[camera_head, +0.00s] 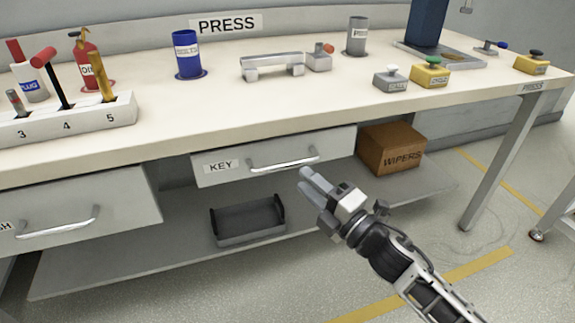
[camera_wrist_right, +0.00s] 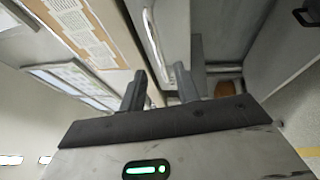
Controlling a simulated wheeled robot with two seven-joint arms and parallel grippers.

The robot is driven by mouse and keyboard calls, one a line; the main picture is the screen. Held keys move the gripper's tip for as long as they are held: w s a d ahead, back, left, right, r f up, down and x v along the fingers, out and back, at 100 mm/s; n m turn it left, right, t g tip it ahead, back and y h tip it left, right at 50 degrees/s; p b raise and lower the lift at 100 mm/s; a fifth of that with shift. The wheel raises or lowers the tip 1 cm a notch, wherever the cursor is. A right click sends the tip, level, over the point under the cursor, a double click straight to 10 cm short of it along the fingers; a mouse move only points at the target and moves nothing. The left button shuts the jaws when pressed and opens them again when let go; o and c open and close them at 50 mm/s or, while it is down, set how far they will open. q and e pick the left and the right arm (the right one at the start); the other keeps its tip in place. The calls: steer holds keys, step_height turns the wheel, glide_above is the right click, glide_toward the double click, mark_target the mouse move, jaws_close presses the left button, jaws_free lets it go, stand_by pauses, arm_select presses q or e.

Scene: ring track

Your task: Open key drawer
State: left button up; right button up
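The key drawer (camera_head: 230,177) has a grey front with a KEY label, under the worktop in the head view. It looks shut. Its silver bar handle (camera_head: 283,162) runs along the front and shows as a bright bar (camera_wrist_right: 153,38) in the right wrist view. My left gripper is not in view.
A second drawer (camera_head: 125,202) is at the left. A brown WIPERS box (camera_head: 392,150) and a dark tray (camera_head: 247,222) stand on the lower shelf (camera_head: 110,270). Tools, cans and button boxes sit on the worktop (camera_head: 210,103). Floor in front is clear.

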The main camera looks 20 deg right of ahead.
mark_target(287, 165)
steer(key=x, duration=0.6)
steer(key=shift+w+a, duration=0.15)
steer(key=shift+w, duration=0.2)
jaws_close()
